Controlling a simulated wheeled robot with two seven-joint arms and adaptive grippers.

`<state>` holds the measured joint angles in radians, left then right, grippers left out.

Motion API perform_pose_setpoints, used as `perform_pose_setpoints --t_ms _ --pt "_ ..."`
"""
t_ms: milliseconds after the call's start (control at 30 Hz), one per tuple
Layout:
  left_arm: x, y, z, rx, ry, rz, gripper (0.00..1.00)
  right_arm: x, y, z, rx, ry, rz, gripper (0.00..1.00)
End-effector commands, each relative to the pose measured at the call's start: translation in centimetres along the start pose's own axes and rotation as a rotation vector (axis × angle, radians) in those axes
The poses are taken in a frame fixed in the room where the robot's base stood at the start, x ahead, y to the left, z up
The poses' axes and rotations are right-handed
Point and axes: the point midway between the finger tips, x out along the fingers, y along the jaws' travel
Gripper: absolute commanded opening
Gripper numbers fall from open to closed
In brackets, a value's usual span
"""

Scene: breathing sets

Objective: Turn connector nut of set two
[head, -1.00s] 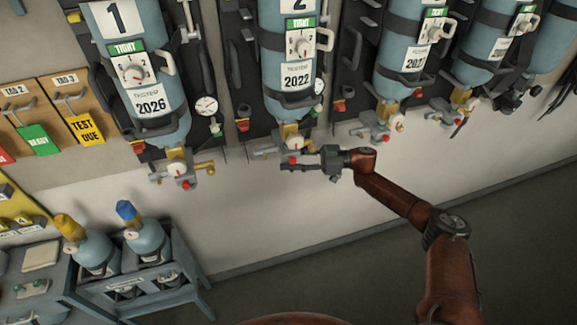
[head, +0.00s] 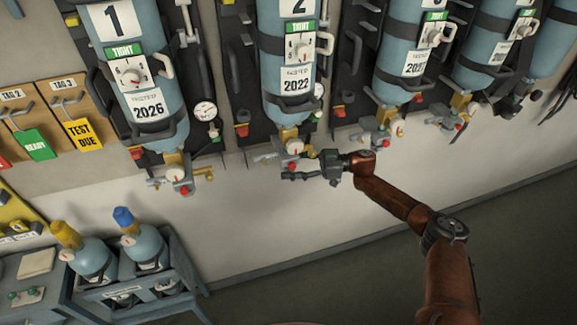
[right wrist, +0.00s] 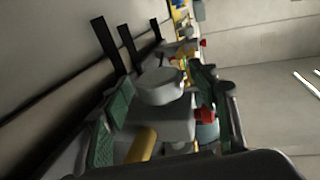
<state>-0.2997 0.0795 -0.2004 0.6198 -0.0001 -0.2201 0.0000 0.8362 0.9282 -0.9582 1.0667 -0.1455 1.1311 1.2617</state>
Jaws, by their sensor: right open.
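Set two is the blue cylinder (head: 290,85) marked 2, with a TIGHT tag and a 2022 label. Below it hang a brass valve and a white round gauge (head: 294,146) on a grey connector body. My right gripper (head: 292,170) is open at this connector, its fingers pointing left just under the gauge. In the right wrist view, a pale round part (right wrist: 158,86) and a grey block (right wrist: 172,122) lie between the green-padded fingers. A brass piece (right wrist: 142,145) shows near the left finger. I cannot tell which part is the nut, or whether a finger touches it. My left gripper is out of view.
Set one (head: 140,70) hangs at left and further sets (head: 405,60) at right, with their own connectors. A blue rack (head: 150,285) with small cylinders stands at lower left. The pale wall below the sets is clear.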

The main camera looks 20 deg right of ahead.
Motion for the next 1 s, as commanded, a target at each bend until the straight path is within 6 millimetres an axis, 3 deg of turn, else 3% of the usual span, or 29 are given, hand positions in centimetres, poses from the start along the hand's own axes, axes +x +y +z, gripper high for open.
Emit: perform_pose_setpoints --t_ms 333,800,1000 --pt "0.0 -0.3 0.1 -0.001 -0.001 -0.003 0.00 -1.1 0.1 0.0 -0.001 0.000 0.002 0.54" --pt "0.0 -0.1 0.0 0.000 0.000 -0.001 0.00 -10.1 0.1 0.0 -0.001 -0.001 0.002 0.54" --pt "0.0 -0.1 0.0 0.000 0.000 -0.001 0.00 -11.8 0.0 0.0 0.000 0.000 0.001 0.54"
